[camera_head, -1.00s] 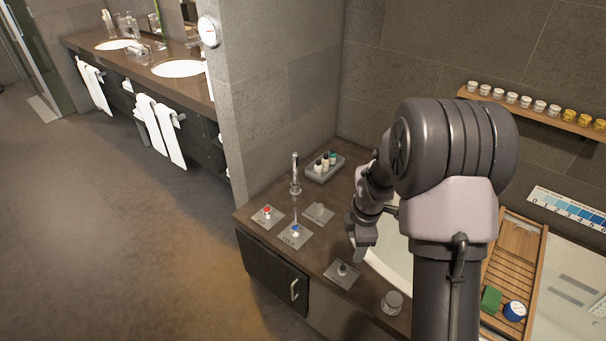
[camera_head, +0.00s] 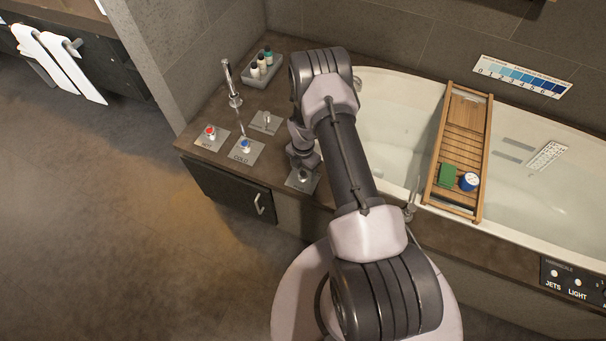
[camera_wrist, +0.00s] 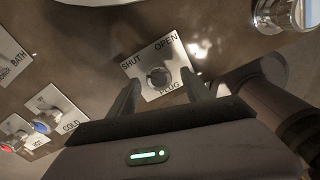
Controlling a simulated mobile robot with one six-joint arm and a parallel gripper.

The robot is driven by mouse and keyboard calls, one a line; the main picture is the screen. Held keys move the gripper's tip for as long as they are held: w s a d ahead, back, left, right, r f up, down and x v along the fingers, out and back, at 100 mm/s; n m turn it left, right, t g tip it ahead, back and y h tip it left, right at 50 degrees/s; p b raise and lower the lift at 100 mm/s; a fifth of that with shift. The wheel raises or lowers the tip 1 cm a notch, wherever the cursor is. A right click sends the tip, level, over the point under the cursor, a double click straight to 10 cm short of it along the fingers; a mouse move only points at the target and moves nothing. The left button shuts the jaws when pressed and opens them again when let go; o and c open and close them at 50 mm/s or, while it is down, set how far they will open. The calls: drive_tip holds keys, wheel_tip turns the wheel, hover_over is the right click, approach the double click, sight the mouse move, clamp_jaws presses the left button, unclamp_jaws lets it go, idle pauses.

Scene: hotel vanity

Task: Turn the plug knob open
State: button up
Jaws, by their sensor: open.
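The plug knob (camera_wrist: 158,77) is a small round grey metal knob on a square plate (camera_wrist: 150,92) marked SHUT, OPEN and PLUG. In the wrist view it lies between the tips of my open gripper (camera_wrist: 159,80), with a finger on each side and no clear contact. I cannot tell which word the knob points at. In the head view my gripper (camera_head: 304,160) is over the plug plate (camera_head: 300,184), and my arm hides part of it.
The blue COLD knob (camera_head: 245,145), red HOT knob (camera_head: 210,131) and another lever plate (camera_head: 266,121) sit left of the plug plate. A spout (camera_head: 231,85) and bottle tray (camera_head: 262,68) stand behind. The bathtub (camera_head: 393,110) with a wooden caddy (camera_head: 463,125) is to the right.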

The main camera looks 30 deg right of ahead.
drive_tip(key=shift+f, duration=0.4)
drive_tip(key=shift+w, duration=0.1)
clamp_jaws()
